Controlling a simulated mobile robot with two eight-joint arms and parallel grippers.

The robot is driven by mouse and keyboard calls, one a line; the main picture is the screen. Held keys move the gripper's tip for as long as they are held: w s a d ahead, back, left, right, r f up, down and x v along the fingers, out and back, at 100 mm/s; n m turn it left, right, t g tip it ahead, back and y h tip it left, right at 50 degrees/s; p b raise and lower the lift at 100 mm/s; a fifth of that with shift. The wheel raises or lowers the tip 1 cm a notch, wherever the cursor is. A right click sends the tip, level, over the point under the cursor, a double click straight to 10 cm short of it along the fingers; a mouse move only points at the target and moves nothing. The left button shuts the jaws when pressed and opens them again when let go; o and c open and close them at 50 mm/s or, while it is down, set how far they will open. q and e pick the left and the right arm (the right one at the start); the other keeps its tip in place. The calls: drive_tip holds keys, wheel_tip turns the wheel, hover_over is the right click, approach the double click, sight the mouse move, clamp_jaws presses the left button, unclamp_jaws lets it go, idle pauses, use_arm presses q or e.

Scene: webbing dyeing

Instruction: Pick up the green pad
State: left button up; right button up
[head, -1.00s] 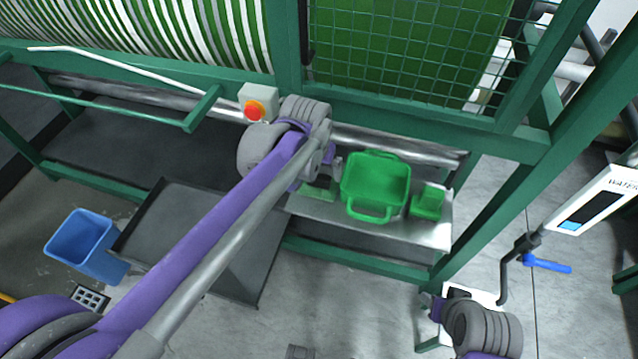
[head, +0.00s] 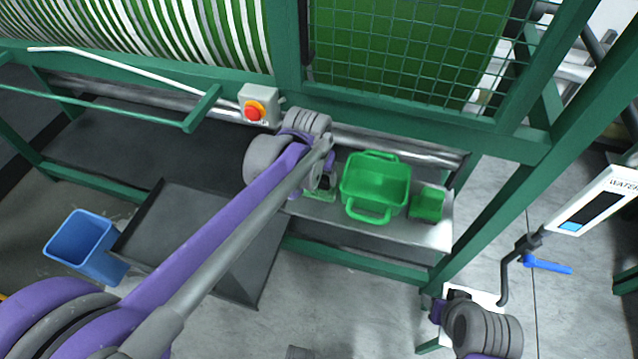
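A flat green pad (head: 318,194) lies on the left part of the metal shelf (head: 432,234), partly hidden by my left wrist. My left gripper (head: 325,184) is right over the pad, pointing down. Its fingers are small and mostly hidden, so I cannot tell whether it is open or touching the pad. My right gripper (head: 437,309) is low at the right, away from the shelf, near a white surface (head: 478,297). I cannot make out its fingers clearly.
A green handled basket (head: 374,185) stands just right of the pad, with a smaller green item (head: 427,204) beyond it. A control box with a red button (head: 255,108) is above left. A green mesh guard (head: 400,60) rises behind the shelf. A blue bin (head: 82,245) stands at left.

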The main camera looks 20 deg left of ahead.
sight(318, 178)
use_arm(q)
wheel_tip(318, 178, up, 10)
drive_tip(key=shift+p, duration=0.45)
